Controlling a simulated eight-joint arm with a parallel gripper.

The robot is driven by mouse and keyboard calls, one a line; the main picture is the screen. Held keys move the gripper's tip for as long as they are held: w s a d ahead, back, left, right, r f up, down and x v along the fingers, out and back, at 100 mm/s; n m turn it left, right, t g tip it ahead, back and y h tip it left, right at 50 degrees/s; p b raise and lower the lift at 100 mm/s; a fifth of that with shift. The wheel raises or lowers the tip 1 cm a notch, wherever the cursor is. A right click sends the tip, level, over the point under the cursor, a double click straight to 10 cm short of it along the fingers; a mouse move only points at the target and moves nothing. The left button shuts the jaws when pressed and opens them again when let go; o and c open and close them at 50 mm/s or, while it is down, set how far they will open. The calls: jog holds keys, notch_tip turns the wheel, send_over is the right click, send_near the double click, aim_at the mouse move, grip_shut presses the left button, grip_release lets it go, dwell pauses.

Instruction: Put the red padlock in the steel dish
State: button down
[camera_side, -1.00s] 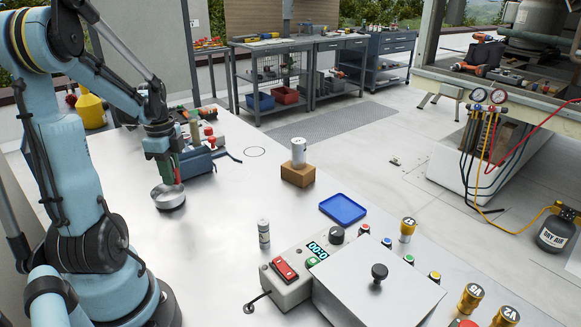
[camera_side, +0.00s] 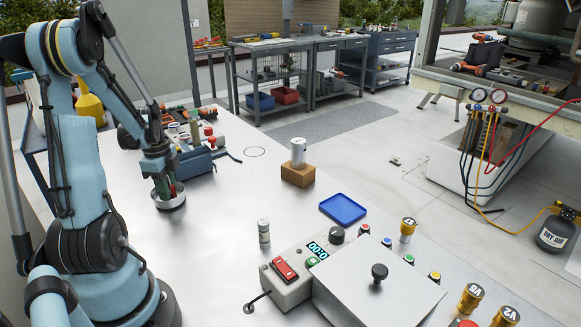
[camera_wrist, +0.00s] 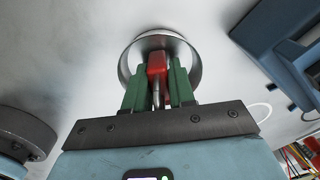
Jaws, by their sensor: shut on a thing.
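The steel dish (camera_side: 170,206) is a round, shallow metal bowl standing on the grey table on the left. It also shows in the wrist view (camera_wrist: 127,62), under my gripper. My gripper (camera_wrist: 157,75), with green fingers, points down at the dish and is shut on the red padlock (camera_wrist: 157,62). The padlock's red body is over the inside of the dish and its metal shackle lies between the fingers. In the side view my gripper (camera_side: 167,190) has its fingertips at or inside the dish rim. I cannot tell whether the padlock touches the dish bottom.
A blue toolbox (camera_side: 200,160) with tools stands just behind and right of the dish. A silver can on a wooden block (camera_side: 298,174), a blue tray (camera_side: 343,209), a small cylinder (camera_side: 264,232) and a control box (camera_side: 290,280) stand further right. The table between them is clear.

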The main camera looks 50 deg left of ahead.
jog(key=shift+f, duration=0.1)
jog(key=c, duration=0.9)
grip_release()
jog(key=shift+c, duration=0.2)
notch_tip(320, 180, up, 12)
jog(key=shift+w+d, duration=0.2)
jog(key=w+d+n+t, duration=0.2)
jog(key=w+d+n, duration=0.1)
jog(key=d, duration=0.7)
jog(key=w+d+n+t, duration=0.2)
jog(key=w+d+n, duration=0.1)
jog(key=d, duration=0.7)
jog(key=w+d+n+t, duration=0.3)
jog(key=w+d, duration=0.2)
jog(key=d, duration=0.6)
jog(key=shift+w+r, duration=0.25)
jog(key=shift+w, duration=0.05)
